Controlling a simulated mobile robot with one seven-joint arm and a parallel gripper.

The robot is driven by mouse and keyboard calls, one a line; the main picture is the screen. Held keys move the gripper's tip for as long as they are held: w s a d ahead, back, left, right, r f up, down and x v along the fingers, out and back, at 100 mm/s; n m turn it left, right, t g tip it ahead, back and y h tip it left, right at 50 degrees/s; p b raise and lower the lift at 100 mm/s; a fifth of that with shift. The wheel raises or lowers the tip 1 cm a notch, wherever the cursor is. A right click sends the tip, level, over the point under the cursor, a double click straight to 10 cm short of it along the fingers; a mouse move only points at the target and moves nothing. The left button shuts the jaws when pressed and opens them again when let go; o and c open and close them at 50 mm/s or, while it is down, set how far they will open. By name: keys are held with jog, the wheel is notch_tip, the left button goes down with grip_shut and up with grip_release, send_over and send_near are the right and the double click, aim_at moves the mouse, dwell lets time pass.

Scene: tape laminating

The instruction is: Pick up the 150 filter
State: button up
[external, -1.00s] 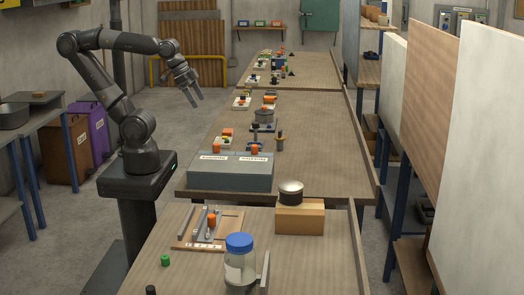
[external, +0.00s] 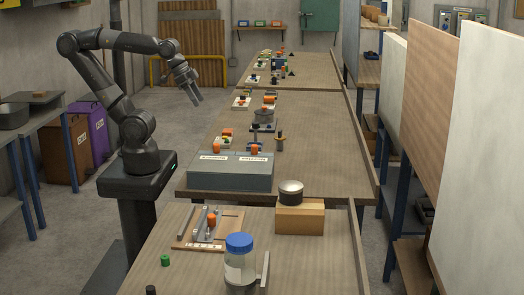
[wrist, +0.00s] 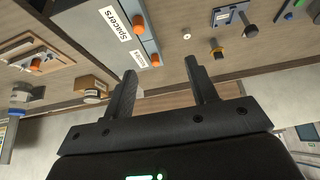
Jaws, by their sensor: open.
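My gripper (external: 194,96) is raised in the air to the left of the workbenches, pointing down and right. In the wrist view its two fingers (wrist: 162,82) are apart with nothing between them. I cannot make out a filter marked 150 in either view. A grey two-part box (external: 230,177) with two white labels and two orange knobs stands at the near edge of the middle bench. In the wrist view the box (wrist: 85,22) shows a label reading "Spacers"; the other label is too small to read. The inside of the box is hidden.
On the near bench are a blue-lidded jar (external: 239,262), a cardboard-coloured block (external: 300,218) with a dark round-topped piece, a wooden fixture board (external: 185,240) and a small green cylinder (external: 165,261). Several small parts stand along the far benches. Tall panels (external: 475,160) line the right.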

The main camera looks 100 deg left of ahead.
jog(key=w+a+r+g, duration=0.15)
jog(key=w+a, duration=0.25)
jog(key=w, duration=0.6)
jog(key=m+g, duration=0.2)
jog(key=g, duration=0.2)
send_near(280, 140)
jog(key=s+a, duration=0.1)
jog(key=a, duration=0.1)
jog(key=f, duration=0.5)
jog(key=shift+w+a, duration=0.1)
jog(key=shift+a, duration=0.2)
jog(key=shift+w+f, duration=0.15)
jog(key=shift+f, duration=1.35)
jog(key=shift+w+f, duration=0.2)
jog(key=shift+f, duration=1.35)
jog(key=shift+c, duration=0.2)
jog(key=c, duration=0.6)
